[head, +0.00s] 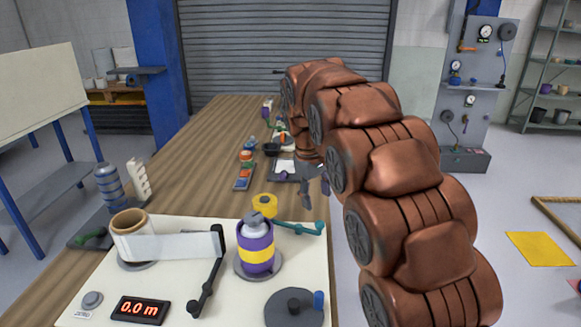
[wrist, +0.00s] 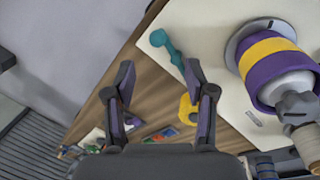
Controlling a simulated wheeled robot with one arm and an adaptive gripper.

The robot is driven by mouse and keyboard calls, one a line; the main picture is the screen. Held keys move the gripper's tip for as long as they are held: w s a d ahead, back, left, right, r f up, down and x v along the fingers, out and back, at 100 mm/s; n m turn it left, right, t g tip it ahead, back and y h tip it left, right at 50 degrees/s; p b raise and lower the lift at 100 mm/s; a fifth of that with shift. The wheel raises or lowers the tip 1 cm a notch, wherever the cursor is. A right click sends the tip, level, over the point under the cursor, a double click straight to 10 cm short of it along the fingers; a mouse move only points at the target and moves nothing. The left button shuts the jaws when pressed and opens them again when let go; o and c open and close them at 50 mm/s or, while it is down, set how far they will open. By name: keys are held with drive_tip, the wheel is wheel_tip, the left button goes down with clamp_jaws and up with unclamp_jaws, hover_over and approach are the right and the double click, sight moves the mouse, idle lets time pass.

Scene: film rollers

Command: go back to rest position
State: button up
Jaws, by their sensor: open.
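My gripper (wrist: 160,82) is open and empty in the wrist view, with its two fingers apart. In the head view my gripper (head: 315,188) hangs below my copper-coloured arm, beyond the white board and near the table's right edge. A purple and yellow roller (head: 256,247) stands on the white board (head: 190,285); it also shows at the right of the wrist view (wrist: 278,65). A yellow ring (head: 264,204) lies past the board's far edge; in the wrist view it is partly behind the right finger.
A roll of white film (head: 130,236) with its strip pulled out stands at the board's left. A teal lever (head: 300,227) and a dark lever (head: 207,282) are on the board. A display (head: 140,309) reads 0.0 m. Small coloured items (head: 244,172) lie farther down the wooden table (head: 205,165).

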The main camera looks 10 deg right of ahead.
drive_tip(key=s+m+g+y+p, duration=0.2)
drive_tip(key=s+m+p, duration=0.3)
drive_tip(key=s, duration=3.5)
drive_tip(key=shift+s+f+m+g+p, duration=0.3)
drive_tip(key=shift+g+p, duration=0.1)
drive_tip(key=shift+p, duration=0.75)
